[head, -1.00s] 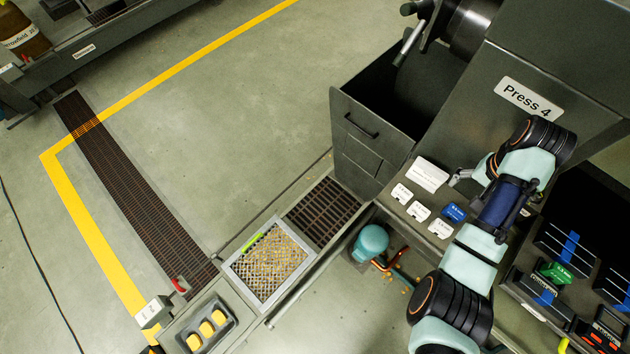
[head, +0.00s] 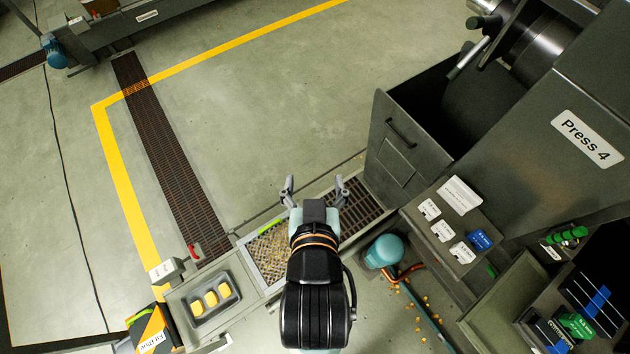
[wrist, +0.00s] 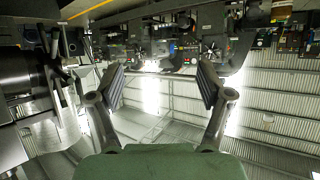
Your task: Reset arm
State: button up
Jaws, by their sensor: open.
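My gripper (head: 314,193) is open in the head view, with its two fingers spread apart and nothing visible between them. It is seen over the bench beside the dark floor grate, with my arm covering part of the mesh tray (head: 268,252). In the wrist view my gripper (wrist: 160,95) also shows open and empty, its fingers wide apart. Beyond the fingers the wrist view shows the hall's far machines and ribbed wall.
Press 4 (head: 588,138) stands at the right, with an open dark bin (head: 398,160) in front. White and blue blocks (head: 442,230) sit on its ledge. A tray with yellow pieces (head: 205,310) lies lower left. A teal motor (head: 384,251) stands right of my arm. Open floor lies upper left.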

notch_tip(320, 180, up, 14)
jog(key=p, duration=1.4)
jog(key=shift+f, duration=0.15)
notch_tip(320, 180, up, 4)
jog(key=p, duration=0.4)
notch_tip(320, 180, down, 29)
jog(key=b, duration=3)
jog(key=shift+f, duration=0.15)
